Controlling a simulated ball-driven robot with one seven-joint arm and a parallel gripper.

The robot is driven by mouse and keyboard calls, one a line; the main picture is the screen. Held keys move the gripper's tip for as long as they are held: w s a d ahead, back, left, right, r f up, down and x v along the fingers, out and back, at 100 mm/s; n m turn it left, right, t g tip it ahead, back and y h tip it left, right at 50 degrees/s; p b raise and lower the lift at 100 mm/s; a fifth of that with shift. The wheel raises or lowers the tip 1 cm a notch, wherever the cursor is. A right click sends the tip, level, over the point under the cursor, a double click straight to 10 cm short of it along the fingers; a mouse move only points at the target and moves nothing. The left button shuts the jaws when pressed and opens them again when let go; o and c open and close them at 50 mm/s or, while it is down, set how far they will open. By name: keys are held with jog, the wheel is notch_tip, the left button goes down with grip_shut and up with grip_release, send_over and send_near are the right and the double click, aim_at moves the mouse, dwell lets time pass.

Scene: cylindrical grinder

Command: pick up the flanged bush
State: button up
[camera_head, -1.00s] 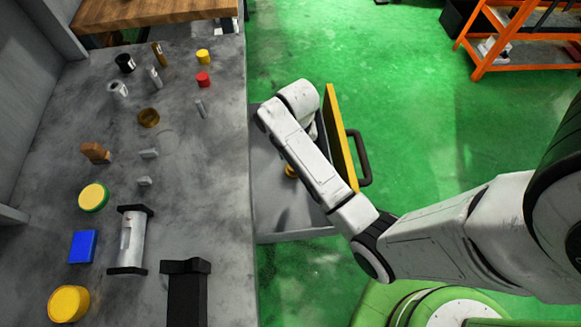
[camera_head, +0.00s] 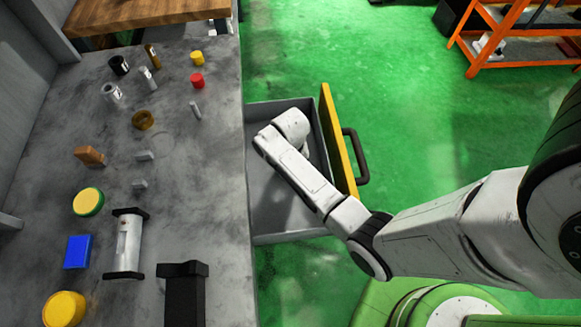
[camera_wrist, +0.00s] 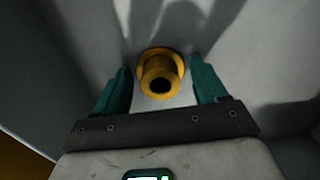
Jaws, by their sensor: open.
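The flanged bush (camera_wrist: 160,76) is yellow, with a wide flange and a narrower hollow barrel. In the wrist view it stands on the grey drawer floor, its open end facing the camera. My gripper (camera_wrist: 163,88) is open, with one teal finger on each side of the bush. A gap shows between each finger and the bush, and the fingers do not touch it. In the head view my arm reaches down into the open drawer (camera_head: 280,222), and the bush and gripper are hidden behind it.
The drawer has a yellow front (camera_head: 338,140) with a dark handle (camera_head: 357,156). Its walls are close around my arm. The grey bench (camera_head: 200,160) at the left holds several parts, including a blue block (camera_head: 79,251) and a white cylinder with black ends (camera_head: 128,243).

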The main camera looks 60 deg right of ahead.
jog(key=shift+c, duration=0.2)
grip_shut()
dwell(0.4)
